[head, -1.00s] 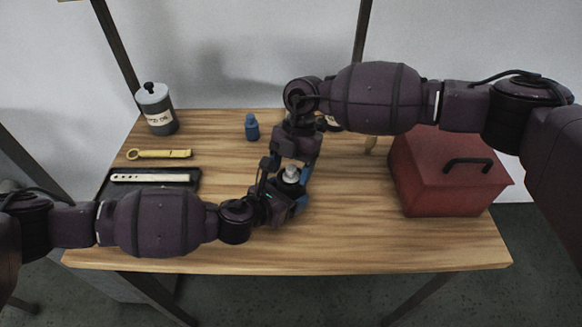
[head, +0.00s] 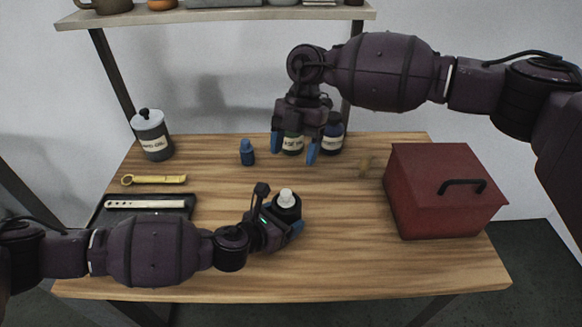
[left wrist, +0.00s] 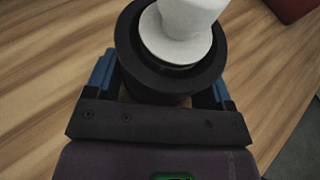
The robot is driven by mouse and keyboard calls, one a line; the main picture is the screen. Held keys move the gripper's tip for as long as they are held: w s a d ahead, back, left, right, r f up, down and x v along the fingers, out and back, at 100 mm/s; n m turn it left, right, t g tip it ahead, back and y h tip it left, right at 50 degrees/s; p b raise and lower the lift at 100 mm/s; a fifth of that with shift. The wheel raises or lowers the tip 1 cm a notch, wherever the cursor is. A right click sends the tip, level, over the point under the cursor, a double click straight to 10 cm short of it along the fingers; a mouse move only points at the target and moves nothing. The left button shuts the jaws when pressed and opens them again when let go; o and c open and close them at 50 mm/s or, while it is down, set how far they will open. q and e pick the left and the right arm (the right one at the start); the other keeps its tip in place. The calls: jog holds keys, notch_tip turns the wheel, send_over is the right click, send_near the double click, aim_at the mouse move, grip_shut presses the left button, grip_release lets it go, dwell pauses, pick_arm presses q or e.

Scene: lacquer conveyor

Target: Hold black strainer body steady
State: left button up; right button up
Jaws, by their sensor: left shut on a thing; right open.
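The black strainer body (head: 287,211) stands on the table in front of my left gripper, with a white piece (head: 286,196) in its top. In the left wrist view the black body (left wrist: 140,62) shows as a round rim with the white piece (left wrist: 187,25) inside it. My left gripper (head: 285,222) is shut on the black body, one blue finger on each side. My right gripper (head: 293,148) is open and empty, raised above the back of the table with its blue fingers pointing down. The lower part of the body is mostly hidden by my left gripper.
A red box (head: 440,195) stands at the right. Two labelled bottles (head: 332,138) stand behind my right gripper, and a small blue bottle (head: 247,153) is left of it. A grey canister (head: 152,137), yellow wrench (head: 153,180) and black tray (head: 113,214) are at the left.

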jog(key=shift+w+d+r, duration=0.1)
jog(key=shift+w+r, duration=0.1)
jog(key=shift+r, duration=0.45)
pick_arm(q)
jog(key=o, duration=1.1)
jog(key=shift+a, duration=0.1)
